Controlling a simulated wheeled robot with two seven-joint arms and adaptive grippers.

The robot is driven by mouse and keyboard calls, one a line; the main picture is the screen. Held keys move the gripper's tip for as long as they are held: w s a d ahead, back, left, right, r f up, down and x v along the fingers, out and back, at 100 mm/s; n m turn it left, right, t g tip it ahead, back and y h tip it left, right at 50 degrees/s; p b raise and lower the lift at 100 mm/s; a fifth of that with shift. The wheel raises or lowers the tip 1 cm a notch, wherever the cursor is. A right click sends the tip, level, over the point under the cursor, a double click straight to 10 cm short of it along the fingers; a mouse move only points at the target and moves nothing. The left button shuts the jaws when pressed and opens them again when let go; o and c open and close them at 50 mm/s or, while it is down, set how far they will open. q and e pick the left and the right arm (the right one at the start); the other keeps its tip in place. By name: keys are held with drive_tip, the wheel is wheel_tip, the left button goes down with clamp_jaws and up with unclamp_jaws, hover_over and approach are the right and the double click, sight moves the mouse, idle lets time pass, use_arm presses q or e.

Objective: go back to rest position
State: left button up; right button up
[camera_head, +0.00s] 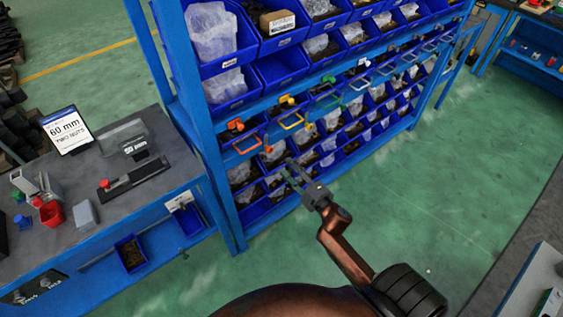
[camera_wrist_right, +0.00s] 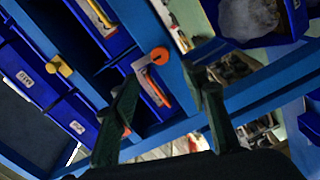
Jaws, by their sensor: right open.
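My right gripper (camera_head: 298,180) reaches from the lower right towards the blue bin rack in the head view. Its two fingers are apart with nothing between them. In the right wrist view the dark fingers of the right gripper (camera_wrist_right: 163,105) frame the blue rack rail, with an orange knob (camera_wrist_right: 159,56) and orange handle seen beyond and between them. I cannot tell whether a finger touches the handle. My left gripper is not in view.
The blue rack (camera_head: 215,150) holds several blue bins with bagged parts and coloured handles along a rail. A grey workbench (camera_head: 110,205) with a 60 mm sign (camera_head: 65,131) stands at left. Green floor (camera_head: 420,190) is clear at right. Another bench edge is at lower right.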

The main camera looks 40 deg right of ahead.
drive_tip(key=shift+s, duration=0.75)
drive_tip(key=s+d+f+m+g+h, duration=0.1)
drive_tip(key=s+f+m+g, duration=0.1)
drive_tip(key=f, duration=0.8)
drive_tip(key=s+d+f+m+g, duration=0.1)
drive_tip(key=s+f+m+g, duration=0.1)
drive_tip(key=f, duration=0.8)
drive_tip(key=s+f+m+g, duration=0.2)
drive_tip(key=s+f, duration=0.4)
drive_tip(key=f, duration=0.5)
drive_tip(key=s+f+m+g, duration=0.2)
drive_tip(key=s+f+g, duration=0.1)
drive_tip(key=s+f, duration=0.55)
drive_tip(key=s+a+f+m+g, duration=0.1)
drive_tip(key=s+a+f+g, duration=0.2)
drive_tip(key=s+f, duration=0.4)
drive_tip(key=s+a+f+m+g, duration=0.2)
drive_tip(key=s+f, duration=0.5)
drive_tip(key=s, duration=0.9)
drive_tip(key=s+a+f+m+g, duration=0.2)
drive_tip(key=s+f, duration=0.5)
drive_tip(key=s, duration=0.5)
drive_tip(key=shift+s+a+f+g+p, duration=0.25)
drive_tip(key=shift+a+g+p, duration=0.2)
drive_tip(key=shift+a+g, duration=0.45)
